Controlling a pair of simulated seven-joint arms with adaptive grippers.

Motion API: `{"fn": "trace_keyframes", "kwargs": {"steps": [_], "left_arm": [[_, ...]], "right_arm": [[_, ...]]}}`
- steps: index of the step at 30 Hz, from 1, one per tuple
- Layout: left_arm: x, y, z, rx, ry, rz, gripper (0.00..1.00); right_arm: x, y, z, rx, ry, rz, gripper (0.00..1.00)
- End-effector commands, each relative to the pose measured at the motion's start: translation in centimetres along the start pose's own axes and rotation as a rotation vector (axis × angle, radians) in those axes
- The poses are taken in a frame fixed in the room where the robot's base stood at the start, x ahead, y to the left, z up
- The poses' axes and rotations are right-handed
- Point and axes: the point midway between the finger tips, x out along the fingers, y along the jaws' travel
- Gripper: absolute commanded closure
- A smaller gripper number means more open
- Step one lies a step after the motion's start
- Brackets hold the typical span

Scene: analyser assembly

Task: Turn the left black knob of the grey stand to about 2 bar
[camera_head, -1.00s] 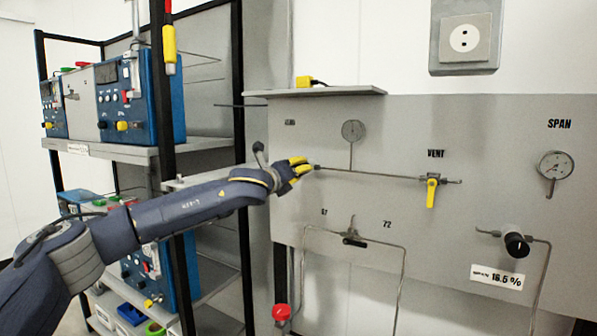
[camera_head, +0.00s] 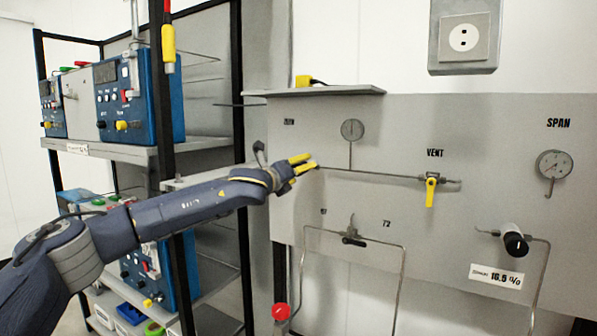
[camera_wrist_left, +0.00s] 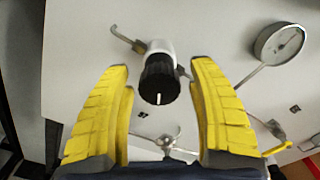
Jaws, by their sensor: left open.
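The left black knob (camera_wrist_left: 160,85) shows in the wrist view, with a white collar behind it and a white mark on its face. My left gripper (camera_wrist_left: 160,70) is open. Its yellow fingers lie on either side of the knob in that view, with gaps and no visible contact. In the head view my left gripper (camera_head: 309,161) is at the left part of the grey stand (camera_head: 460,130) and hides the left knob. A round gauge (camera_head: 351,130) sits up and right of the gripper; it also shows in the wrist view (camera_wrist_left: 279,44), its reading too small to tell.
The right black knob (camera_head: 516,244) and another gauge (camera_head: 554,165) are at the stand's right. A yellow vent valve handle (camera_head: 431,191) and thin pipes lie between. A shelf rack with blue units (camera_head: 128,98) stands left, its black post beside my arm.

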Motion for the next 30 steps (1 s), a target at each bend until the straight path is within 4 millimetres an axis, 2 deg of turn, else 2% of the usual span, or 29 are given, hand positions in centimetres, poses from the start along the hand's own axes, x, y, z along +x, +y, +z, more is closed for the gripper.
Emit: {"fn": "trace_keyframes", "kwargs": {"steps": [8, 21, 30], "left_arm": [[-1.1, 0.0, 0.1, 0.001, 0.0, 0.0, 0.41], [-7.7, 0.1, 0.1, 0.0, 0.0, 0.0, 0.41], [-11.1, 0.0, 0.0, 0.0, 0.0, 0.0, 0.41]], "right_arm": [[0.0, 0.2, 0.1, -0.001, -0.001, 0.002, 0.64], [0.0, 0.1, 0.0, 0.0, 0.0, 0.0, 0.64], [0.0, 0.0, 0.0, 0.0, 0.0, 0.0, 0.64]]}}
